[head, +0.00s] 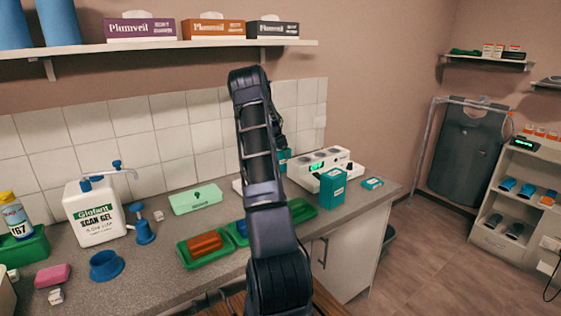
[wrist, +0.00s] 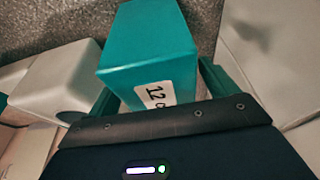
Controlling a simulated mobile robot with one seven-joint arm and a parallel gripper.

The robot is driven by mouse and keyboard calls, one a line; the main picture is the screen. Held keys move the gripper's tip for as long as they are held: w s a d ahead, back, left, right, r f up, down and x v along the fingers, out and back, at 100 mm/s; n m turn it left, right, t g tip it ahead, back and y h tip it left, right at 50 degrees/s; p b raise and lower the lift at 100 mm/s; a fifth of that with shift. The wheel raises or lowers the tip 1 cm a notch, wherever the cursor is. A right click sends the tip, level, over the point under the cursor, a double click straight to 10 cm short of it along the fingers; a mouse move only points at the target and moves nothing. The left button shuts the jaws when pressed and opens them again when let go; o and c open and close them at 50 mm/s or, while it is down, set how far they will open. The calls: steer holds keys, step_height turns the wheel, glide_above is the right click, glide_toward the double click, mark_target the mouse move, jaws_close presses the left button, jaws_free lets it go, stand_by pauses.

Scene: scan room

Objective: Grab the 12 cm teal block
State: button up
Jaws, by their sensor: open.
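In the wrist view, a teal block (wrist: 150,45) with a white label reading "12" and a cut-off letter fills the upper middle. The open fingers of my gripper (wrist: 158,88) lie on either side of its near end. I cannot tell whether they touch it. In the head view, my arm hides most of the gripper, and a bit of teal (head: 284,158) shows just right of the arm; I cannot tell whether it is block or finger. A labelled teal box (head: 333,188) stands on the counter right of my arm, its label too small to read.
A white device (head: 315,165) with a green display stands behind the teal box, and a small flat teal box (head: 372,183) lies to the right. Green trays (head: 190,258) and a scan gel jug (head: 95,212) stand left. A shelf (head: 160,46) hangs above.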

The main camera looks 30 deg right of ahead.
steer(key=shift+f, duration=0.1)
stand_by(0.3)
steer(key=c, duration=1.4)
steer(key=shift+c, duration=1.2)
